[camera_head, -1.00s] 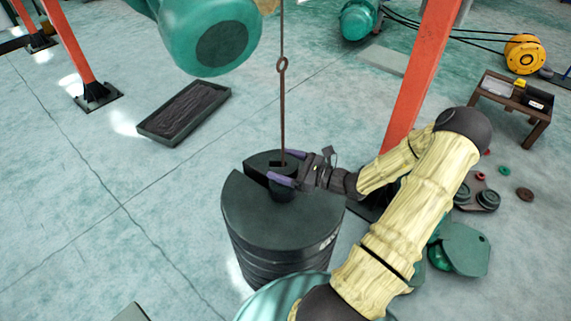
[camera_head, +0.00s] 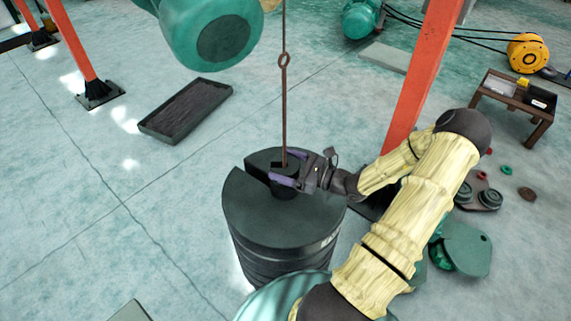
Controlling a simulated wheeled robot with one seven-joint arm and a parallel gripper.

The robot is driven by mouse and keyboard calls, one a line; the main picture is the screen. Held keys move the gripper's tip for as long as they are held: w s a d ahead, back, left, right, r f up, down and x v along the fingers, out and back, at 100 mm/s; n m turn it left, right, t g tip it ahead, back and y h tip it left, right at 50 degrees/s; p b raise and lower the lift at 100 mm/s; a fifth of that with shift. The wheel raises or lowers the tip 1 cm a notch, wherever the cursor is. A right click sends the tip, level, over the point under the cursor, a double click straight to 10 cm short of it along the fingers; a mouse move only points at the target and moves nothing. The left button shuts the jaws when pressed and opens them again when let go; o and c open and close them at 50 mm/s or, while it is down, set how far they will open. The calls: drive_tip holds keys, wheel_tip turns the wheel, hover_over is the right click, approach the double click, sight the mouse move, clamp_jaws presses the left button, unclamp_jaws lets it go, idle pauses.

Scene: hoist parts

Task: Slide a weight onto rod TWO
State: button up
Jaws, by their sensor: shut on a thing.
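A thin rusty rod (camera_head: 284,112) with an eye partway up hangs down to the middle of a wide stack of dark round weights (camera_head: 285,260). The stack's top has a slot opening to the left. My gripper (camera_head: 283,170), with purple fingers, is at the centre of the stack top, beside the rod's lower end. It is shut on a small dark round weight (camera_head: 286,192), mostly hidden by the fingers. The rod's lower end meets the gripper area; I cannot tell whether it is inside the small weight's slot. No rod number is legible.
An orange post (camera_head: 418,85) stands just behind my arm. A green motor housing (camera_head: 212,35) hangs at the upper left. A dark tray (camera_head: 186,110) lies on the floor. Small discs (camera_head: 490,197) and a low table (camera_head: 512,95) are at the right.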

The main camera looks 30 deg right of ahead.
drive_tip(key=shift+f, duration=0.75)
idle(0.9)
drive_tip(key=o, duration=2)
drive_tip(key=shift+s+f, duration=0.1)
drive_tip(key=shift+f, duration=0.15)
drive_tip(key=shift+s+d+r, duration=0.25)
drive_tip(key=shift+s+d, duration=0.1)
drive_tip(key=shift+d, duration=0.4)
drive_tip(key=s+d+p, duration=0.2)
drive_tip(key=s+d, duration=0.2)
drive_tip(key=d, duration=0.4)
drive_tip(key=shift+s+r+p, duration=0.35)
drive_tip(key=shift+w, duration=0.1)
